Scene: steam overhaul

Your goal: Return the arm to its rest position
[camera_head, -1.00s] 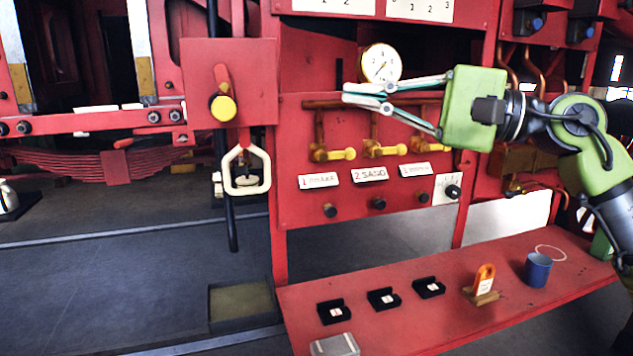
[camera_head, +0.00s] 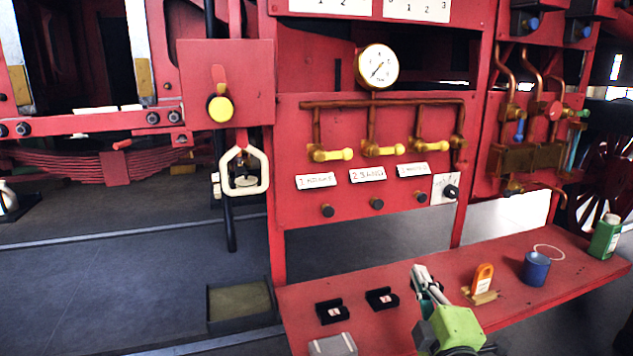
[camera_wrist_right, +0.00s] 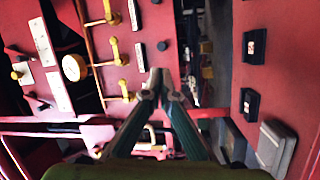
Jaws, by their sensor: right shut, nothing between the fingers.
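My right gripper (camera_head: 424,278) is low at the bottom of the head view, in front of the red shelf (camera_head: 520,268). Its green body is at the lower edge and its fingers point up and away. The fingers are closed together with nothing between them. In the right wrist view the two fingers (camera_wrist_right: 158,82) meet at their tips. The gripper hides part of the shelf, where a black block stood in view before. My left gripper does not show.
The shelf carries black blocks (camera_head: 332,311), an orange tag on a stand (camera_head: 483,279), a blue mug (camera_head: 536,269) and a green bottle (camera_head: 606,237). Behind it stands a red panel with yellow-handled valves (camera_head: 383,150) and a gauge (camera_head: 378,67).

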